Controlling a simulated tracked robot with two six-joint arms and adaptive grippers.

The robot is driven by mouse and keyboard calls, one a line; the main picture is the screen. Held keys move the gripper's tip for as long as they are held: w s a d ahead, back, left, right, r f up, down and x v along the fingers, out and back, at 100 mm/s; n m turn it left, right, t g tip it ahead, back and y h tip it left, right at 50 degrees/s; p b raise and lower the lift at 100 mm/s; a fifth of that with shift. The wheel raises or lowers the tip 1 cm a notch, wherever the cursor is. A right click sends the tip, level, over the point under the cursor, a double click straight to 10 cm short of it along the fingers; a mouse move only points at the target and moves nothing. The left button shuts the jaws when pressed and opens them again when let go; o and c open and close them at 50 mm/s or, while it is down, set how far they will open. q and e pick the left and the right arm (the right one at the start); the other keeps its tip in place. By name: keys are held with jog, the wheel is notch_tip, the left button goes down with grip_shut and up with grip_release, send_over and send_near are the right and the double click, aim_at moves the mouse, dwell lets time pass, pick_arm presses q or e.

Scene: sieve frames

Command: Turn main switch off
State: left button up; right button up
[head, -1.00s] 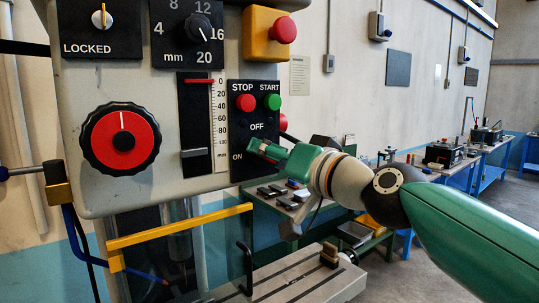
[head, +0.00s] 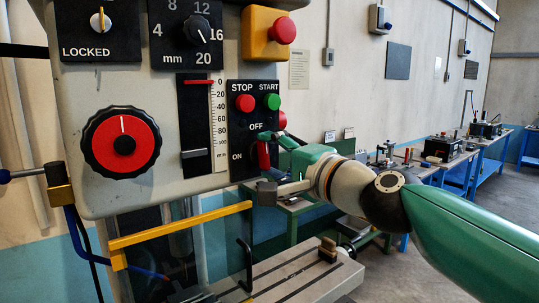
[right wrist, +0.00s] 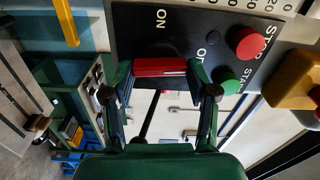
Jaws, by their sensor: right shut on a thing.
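The main switch is a red handle (head: 263,155) low on the black switch panel (head: 236,115), near the OFF and ON labels. In the right wrist view the red handle (right wrist: 160,67) lies between the two fingertips, with ON printed above it and OFF partly hidden beside it. My right gripper (head: 274,164) is shut on the handle, one finger above and one below in the head view. It also shows in the right wrist view (right wrist: 158,75). Whether the handle has turned from ON is hard to tell. My left gripper is out of view.
The red STOP button (head: 244,102) and green START button (head: 271,101) sit just above the handle. A yellow box with a red button (head: 283,30) is higher up. A yellow bar (head: 180,225) and the machine table (head: 300,277) lie below.

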jog(key=shift+f+m, duration=0.3)
jog(key=shift+m, duration=0.3)
jog(key=o, duration=1.2)
jog(key=shift+d, duration=0.1)
jog(key=shift+c, duration=0.2)
jog(key=shift+r, duration=0.1)
jog(key=shift+s+r, duration=0.1)
